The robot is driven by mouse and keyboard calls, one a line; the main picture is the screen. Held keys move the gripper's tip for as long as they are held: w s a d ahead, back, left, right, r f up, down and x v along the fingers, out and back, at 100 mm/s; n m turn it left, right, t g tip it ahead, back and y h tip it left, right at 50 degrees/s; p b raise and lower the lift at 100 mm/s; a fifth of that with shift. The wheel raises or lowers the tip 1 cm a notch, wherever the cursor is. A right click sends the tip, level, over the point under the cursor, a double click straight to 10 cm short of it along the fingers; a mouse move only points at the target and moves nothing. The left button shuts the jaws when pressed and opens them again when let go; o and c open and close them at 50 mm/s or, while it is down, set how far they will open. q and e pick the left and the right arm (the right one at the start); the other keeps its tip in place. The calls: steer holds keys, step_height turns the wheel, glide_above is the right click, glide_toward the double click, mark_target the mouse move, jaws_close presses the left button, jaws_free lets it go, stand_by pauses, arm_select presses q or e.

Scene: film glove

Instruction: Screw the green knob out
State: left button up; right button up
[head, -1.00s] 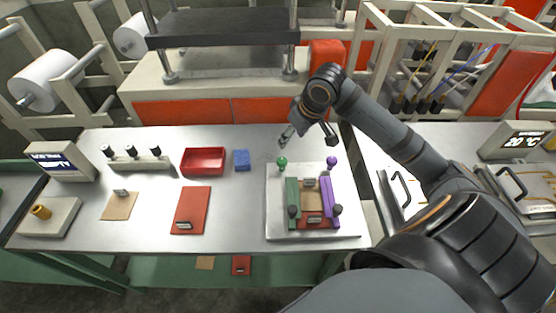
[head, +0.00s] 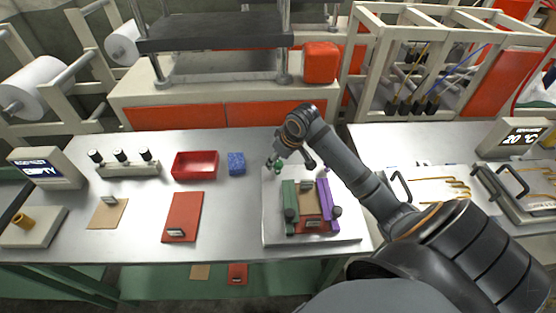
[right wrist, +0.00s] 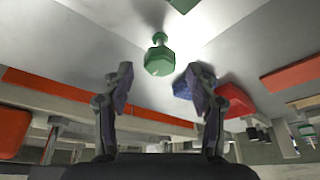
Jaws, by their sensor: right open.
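The green knob (head: 279,167) stands at the back left of a white plate (head: 273,236), behind a green bar (head: 289,205). It is small and partly covered by my right gripper in the head view. In the right wrist view the green knob (right wrist: 159,61) has a faceted body and lies just beyond the fingertips, between their lines. My right gripper (head: 290,164) is open and empty, low over the back of the plate; its two fingers (right wrist: 159,75) are spread wide in the wrist view. My left gripper is not in view.
A purple bar (head: 328,205) stands right of the green one, with a tan and red piece between them. A blue sponge-like block (head: 237,163) and a red tray (head: 195,165) lie to the left. A red sheet (head: 182,217) lies left of the plate.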

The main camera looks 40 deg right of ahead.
steer(key=shift+w+f, duration=0.2)
steer(key=shift+f, duration=0.3)
steer(key=shift+c, duration=0.3)
